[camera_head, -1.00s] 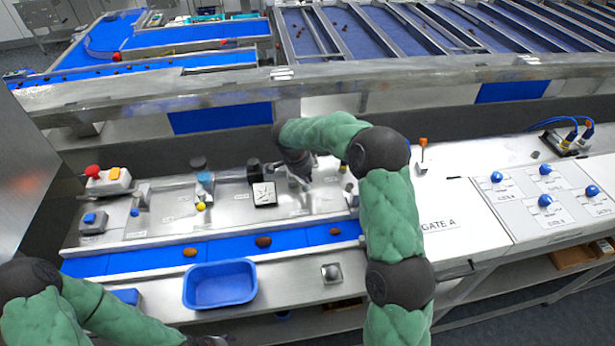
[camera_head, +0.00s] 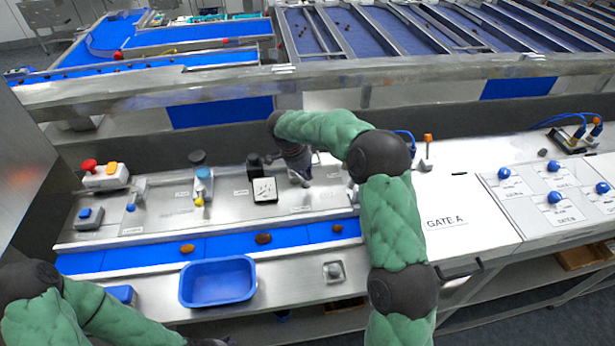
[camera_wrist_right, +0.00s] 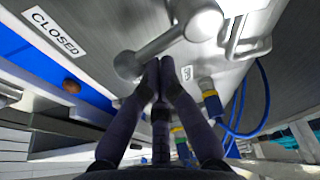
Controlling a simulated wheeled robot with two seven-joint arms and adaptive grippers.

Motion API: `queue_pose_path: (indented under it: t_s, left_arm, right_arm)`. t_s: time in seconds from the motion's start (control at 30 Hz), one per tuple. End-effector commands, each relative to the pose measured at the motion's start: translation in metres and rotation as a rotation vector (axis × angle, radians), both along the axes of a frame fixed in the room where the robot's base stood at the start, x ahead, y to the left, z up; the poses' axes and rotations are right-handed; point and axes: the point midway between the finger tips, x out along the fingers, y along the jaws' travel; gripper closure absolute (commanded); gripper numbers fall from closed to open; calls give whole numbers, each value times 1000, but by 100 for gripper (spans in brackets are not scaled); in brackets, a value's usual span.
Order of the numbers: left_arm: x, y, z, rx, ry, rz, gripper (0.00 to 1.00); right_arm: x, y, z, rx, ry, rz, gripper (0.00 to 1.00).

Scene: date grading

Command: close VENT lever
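In the right wrist view a metal lever with a ball end (camera_wrist_right: 128,66) runs from a thick hub (camera_wrist_right: 203,20); I take it to be the VENT lever, though I cannot read its name. A "CLOSED" label (camera_wrist_right: 54,31) lies left of it. My right gripper (camera_wrist_right: 160,66) has its dark fingertips together beside the lever arm, near the ball; whether they touch it I cannot tell. In the head view my right gripper (camera_head: 301,176) is low over the metal panel and mostly hides the lever. My left gripper (camera_head: 213,342) is at the bottom edge, mostly cut off.
A blue conveyor strip (camera_head: 218,245) with several dates runs in front of the panel. A blue tray (camera_head: 218,282) stands nearer. A black-framed gauge (camera_head: 264,190) and a yellow-knobbed lever (camera_head: 199,201) are left of my right gripper. Blue cables (camera_wrist_right: 238,118) run close to it.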

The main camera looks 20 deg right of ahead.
Motion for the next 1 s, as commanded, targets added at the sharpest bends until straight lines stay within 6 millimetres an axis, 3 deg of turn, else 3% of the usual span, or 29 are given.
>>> queue_pose_path:
  t_s: [0.4,1.0]
  left_arm:
    - [0,0,-34,0,0,0,30]
    - [0,0,-41,0,0,0,30]
  right_arm:
    - [-4,13,-3,0,1,-213,100]
    - [-5,18,0,0,1,-210,100]
